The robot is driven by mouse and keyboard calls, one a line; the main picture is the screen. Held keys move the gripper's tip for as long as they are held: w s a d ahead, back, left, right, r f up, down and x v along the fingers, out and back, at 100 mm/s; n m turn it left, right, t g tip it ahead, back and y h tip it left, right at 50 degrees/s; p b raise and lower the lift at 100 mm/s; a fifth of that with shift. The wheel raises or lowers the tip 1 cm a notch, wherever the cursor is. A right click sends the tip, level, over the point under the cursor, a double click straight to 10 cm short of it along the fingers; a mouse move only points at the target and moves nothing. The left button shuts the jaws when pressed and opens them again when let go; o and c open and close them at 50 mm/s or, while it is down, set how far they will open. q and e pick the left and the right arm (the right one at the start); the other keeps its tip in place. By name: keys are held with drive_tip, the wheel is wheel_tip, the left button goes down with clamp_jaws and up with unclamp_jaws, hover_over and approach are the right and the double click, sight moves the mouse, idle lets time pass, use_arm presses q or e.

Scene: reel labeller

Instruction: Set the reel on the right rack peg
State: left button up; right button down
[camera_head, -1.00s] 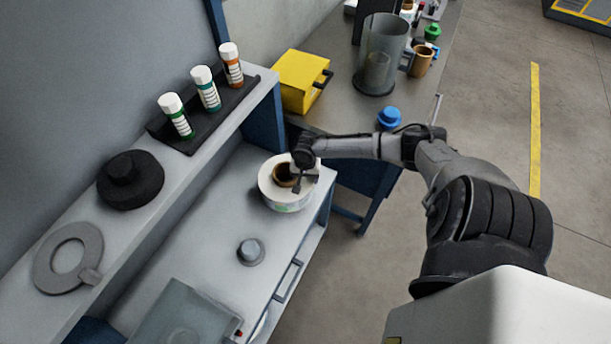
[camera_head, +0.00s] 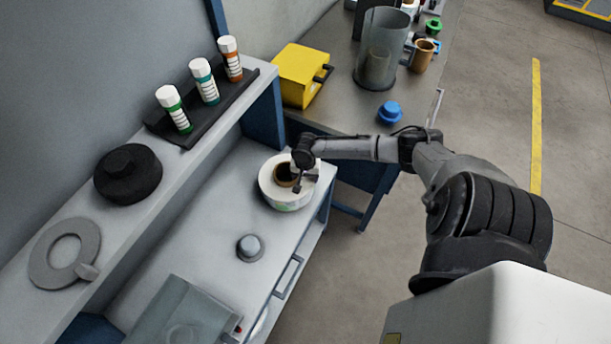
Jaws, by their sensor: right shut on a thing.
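The reel (camera_head: 268,190), a white ring with a brown core, is at the far right end of the pale grey bench top (camera_head: 205,215). My right gripper (camera_head: 298,182) is shut on its right side, at the wall between core and rim. I cannot tell whether the reel touches the bench or hangs just above it. A short grey round peg (camera_head: 249,247) stands bare on the bench nearer to me. Whether another peg is under the reel is hidden. My left gripper is out of view.
A raised shelf behind holds a grey ring (camera_head: 50,262), a black round weight (camera_head: 128,174) and several capped bottles in a black rack (camera_head: 205,112). A grey box (camera_head: 170,310) stands at the near end. A yellow box (camera_head: 299,72) is beyond the reel.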

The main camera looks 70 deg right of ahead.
drive_tip(key=shift+w, duration=0.1)
idle(0.3)
drive_tip(key=shift+c, duration=2.4)
unclamp_jaws()
drive_tip(key=o, duration=0.3)
drive_tip(key=shift+d, duration=0.1)
drive_tip(key=shift+o, duration=0.6)
drive_tip(key=shift+f, duration=0.15)
wheel_tip(320, 180, up, 14)
drive_tip(key=p, duration=0.3)
